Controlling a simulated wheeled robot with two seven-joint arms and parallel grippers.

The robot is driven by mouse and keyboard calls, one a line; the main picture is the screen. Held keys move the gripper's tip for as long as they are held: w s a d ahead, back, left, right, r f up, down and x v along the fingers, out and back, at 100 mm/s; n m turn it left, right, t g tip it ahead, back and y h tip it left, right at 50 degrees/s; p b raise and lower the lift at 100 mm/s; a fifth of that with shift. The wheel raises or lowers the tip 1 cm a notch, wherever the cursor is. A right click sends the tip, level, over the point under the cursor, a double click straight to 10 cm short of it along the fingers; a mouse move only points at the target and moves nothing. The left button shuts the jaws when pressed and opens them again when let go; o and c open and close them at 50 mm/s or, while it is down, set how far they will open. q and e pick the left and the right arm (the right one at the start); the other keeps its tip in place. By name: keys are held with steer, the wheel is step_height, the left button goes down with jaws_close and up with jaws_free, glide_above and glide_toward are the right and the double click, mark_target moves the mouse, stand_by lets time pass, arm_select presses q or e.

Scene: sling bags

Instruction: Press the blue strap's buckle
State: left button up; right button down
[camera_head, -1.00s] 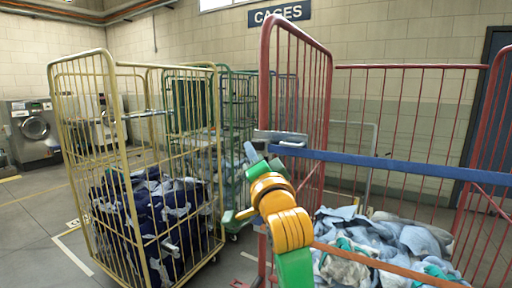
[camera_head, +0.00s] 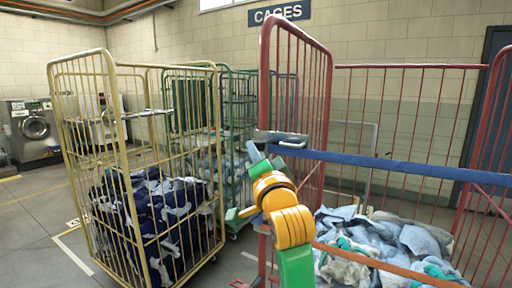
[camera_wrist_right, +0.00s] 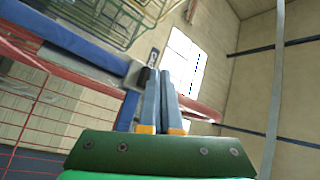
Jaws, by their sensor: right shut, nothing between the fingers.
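The blue strap (camera_head: 385,164) runs across the open front of the red cage. Its grey buckle (camera_head: 281,138) sits at the strap's left end, by the red post. In the right wrist view the strap (camera_wrist_right: 75,42) comes in from the upper left and the buckle (camera_wrist_right: 137,75) lies just left of the fingertips. My right gripper (camera_head: 252,150) is just below and left of the buckle in the head view. Its blue-grey fingers (camera_wrist_right: 158,74) are shut together with nothing between them. I cannot tell whether they touch the buckle. My left gripper is not in view.
The red cage (camera_head: 328,90) holds pale blue and white laundry (camera_head: 385,242), with an orange strap (camera_head: 385,264) lower across its front. A yellow cage (camera_head: 112,120) with dark blue laundry stands left. A green cage (camera_head: 240,85) is behind. Floor shows between the cages.

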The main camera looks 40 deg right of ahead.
steer(key=shift+w+d, duration=0.2)
steer(key=shift+d, duration=0.3)
stand_by(0.8)
steer(key=shift+a, duration=0.1)
steer(key=shift+s+a, duration=0.35)
steer(key=shift+a, duration=0.35)
steer(key=a, duration=0.1)
steer(key=s+a, duration=0.1)
steer(key=a, duration=0.1)
steer(key=s+a+p, duration=0.1)
steer(key=shift+a, duration=0.35)
steer(key=shift+d, duration=0.1)
